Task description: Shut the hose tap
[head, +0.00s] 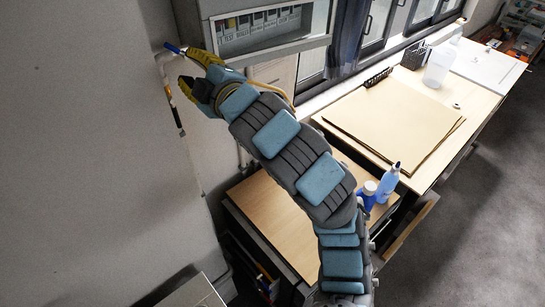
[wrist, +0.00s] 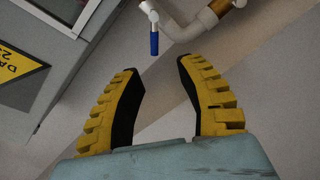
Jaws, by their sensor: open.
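The hose tap has a blue-gripped lever (wrist: 154,43) on a small metal stem. It joins a pale pipe (wrist: 185,30) with a brass-coloured part (wrist: 221,6) at the top of the wrist view. The lever's blue end (head: 173,48) also shows beside the wall in the head view. My gripper (wrist: 157,70) is open, its yellow fingers with dark pads spread apart. The lever lies just beyond the fingertips, in line with the gap, and nothing is between the pads. In the head view my gripper (head: 194,71) is close to the wall, by the lever.
A yellow warning label (wrist: 18,65) is at the wrist view's left.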

